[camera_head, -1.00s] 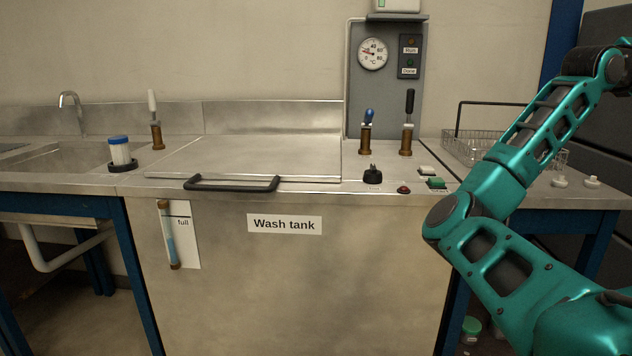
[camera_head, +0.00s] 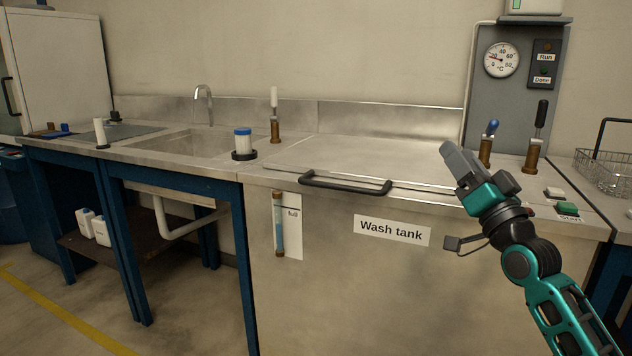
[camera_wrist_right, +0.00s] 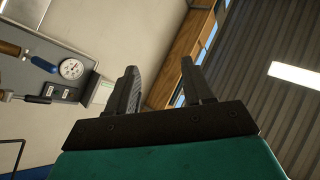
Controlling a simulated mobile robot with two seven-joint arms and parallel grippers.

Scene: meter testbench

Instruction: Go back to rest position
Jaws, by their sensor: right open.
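My right gripper (camera_head: 457,163) is raised in front of the right part of the wash tank (camera_head: 335,275), its fingers pointing up and to the left. In the right wrist view the gripper (camera_wrist_right: 160,85) shows two separated fingers with nothing between them. It is open and empty. The wash tank's lid (camera_head: 365,155) is down, with a black handle (camera_head: 345,186) at its front edge. My left gripper does not show in any view.
A gauge panel (camera_head: 515,100) stands behind the tank. Levers with a blue handle (camera_head: 492,127) and a black handle (camera_head: 541,115) stand near my right gripper. A wire basket (camera_head: 605,170) is at the right. A sink (camera_head: 185,143) and a blue-capped container (camera_head: 243,142) are on the left.

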